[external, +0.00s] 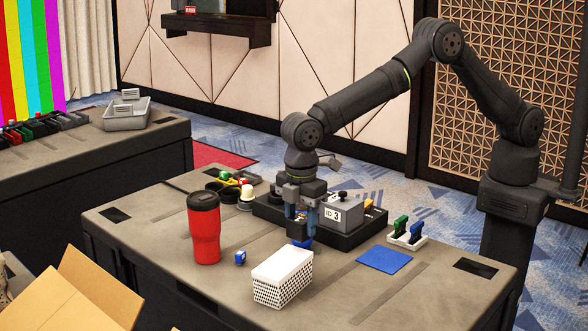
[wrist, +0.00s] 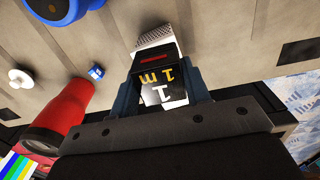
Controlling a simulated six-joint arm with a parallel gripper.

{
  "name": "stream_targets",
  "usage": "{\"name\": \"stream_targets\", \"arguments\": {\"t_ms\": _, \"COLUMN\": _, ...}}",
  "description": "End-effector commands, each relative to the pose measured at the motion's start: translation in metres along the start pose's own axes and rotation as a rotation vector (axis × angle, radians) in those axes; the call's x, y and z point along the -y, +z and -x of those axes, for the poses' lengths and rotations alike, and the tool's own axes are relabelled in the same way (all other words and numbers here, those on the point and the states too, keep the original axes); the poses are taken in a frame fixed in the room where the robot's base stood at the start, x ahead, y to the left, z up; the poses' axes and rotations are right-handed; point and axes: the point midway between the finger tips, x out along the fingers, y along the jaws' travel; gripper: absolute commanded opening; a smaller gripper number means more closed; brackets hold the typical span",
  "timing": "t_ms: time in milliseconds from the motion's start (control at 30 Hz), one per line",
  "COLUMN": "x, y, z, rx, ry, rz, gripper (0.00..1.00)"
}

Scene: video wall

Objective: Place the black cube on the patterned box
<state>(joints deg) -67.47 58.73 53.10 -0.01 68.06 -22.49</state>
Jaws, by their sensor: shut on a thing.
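The black cube (wrist: 158,76) is between the two fingers of my gripper (wrist: 160,88) in the wrist view, with yellow and white lettering and a red stripe. In the external view my gripper (external: 301,222) points down and is shut on the black cube (external: 297,230), just behind the patterned box. The patterned box (external: 283,280) is white with black patterned sides and a plain top. It stands on the table in front of the cube. In the wrist view a part of the patterned box (wrist: 155,38) shows beyond the cube, which hides the rest.
A red tumbler (external: 204,230) and a small blue cube (external: 240,257) stand left of the box. A blue square mat (external: 385,260) lies to the right. A grey block marked 3 (external: 342,212) sits on a black base behind. The front right table is clear.

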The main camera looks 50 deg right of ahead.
Motion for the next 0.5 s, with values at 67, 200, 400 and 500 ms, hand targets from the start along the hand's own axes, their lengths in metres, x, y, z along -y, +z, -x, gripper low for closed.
{"name": "stream_targets", "arguments": {"t_ms": 67, "x": 0.0, "y": 0.001, "z": -0.012, "rx": 0.005, "ry": -0.002, "rz": 0.0, "gripper": 0.2}}
{"name": "stream_targets", "arguments": {"t_ms": 200, "x": 0.0, "y": 0.001, "z": -0.032, "rx": 0.003, "ry": -0.002, "rz": 0.0, "gripper": 0.2}}
{"name": "stream_targets", "arguments": {"t_ms": 400, "x": 0.0, "y": 0.001, "z": -0.035, "rx": 0.0, "ry": -0.001, "rz": 0.0, "gripper": 0.2}}
{"name": "stream_targets", "arguments": {"t_ms": 500, "x": 0.0, "y": 0.001, "z": -0.036, "rx": 0.001, "ry": -0.001, "rz": 0.0, "gripper": 0.2}}
